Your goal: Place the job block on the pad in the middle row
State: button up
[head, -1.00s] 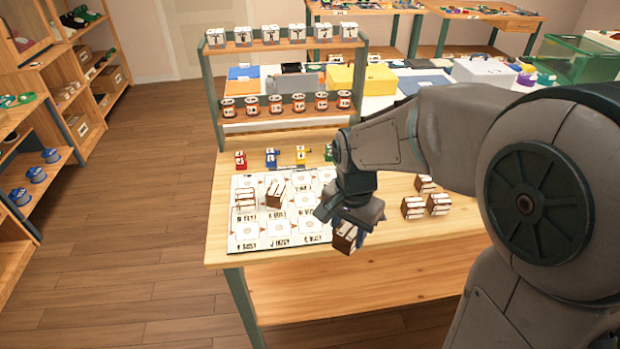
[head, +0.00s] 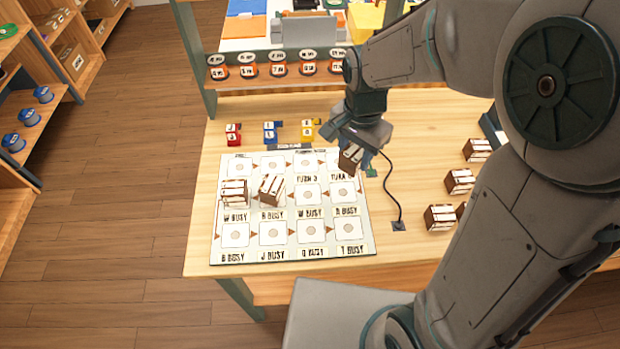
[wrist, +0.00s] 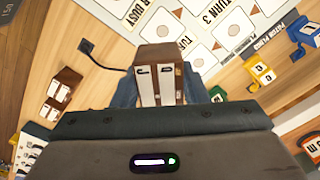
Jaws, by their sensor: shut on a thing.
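My gripper (head: 357,146) is shut on a brown and white job block (head: 350,157). It holds the block above the board's right edge, near the upper right pads. The held block (wrist: 158,83) also shows in the wrist view between the fingers. The white board (head: 293,235) has rows of square pads with a round mark each. In its middle row, one block (head: 234,191) stands at the left pad and another, turned block (head: 270,188) is on the pad beside it. The middle-row pads farther right (head: 308,195) look bare.
Several more blocks (head: 459,181) stand on the table right of the board. A black cable (head: 391,185) runs to a small plate there. Red, blue and yellow pieces (head: 270,132) stand behind the board, below a shelf with round stamps (head: 278,64).

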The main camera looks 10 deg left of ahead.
jog(key=s+a+f, duration=0.1)
jog(key=a+f, duration=0.1)
jog(key=a, duration=0.1)
jog(key=a+f, duration=0.1)
jog(key=a, duration=0.2)
jog(key=s+a+f, duration=0.1)
jog(key=a+f, duration=0.1)
jog(key=a, duration=0.1)
jog(key=shift+s+a+f+p, duration=0.1)
jog(key=shift+s+f+p, duration=0.25)
jog(key=shift+f, duration=2.05)
jog(key=shift+f, duration=0.15)
jog(key=o, duration=1)
notch_tip(320, 180, up, 12)
jog(key=shift+r, duration=0.2)
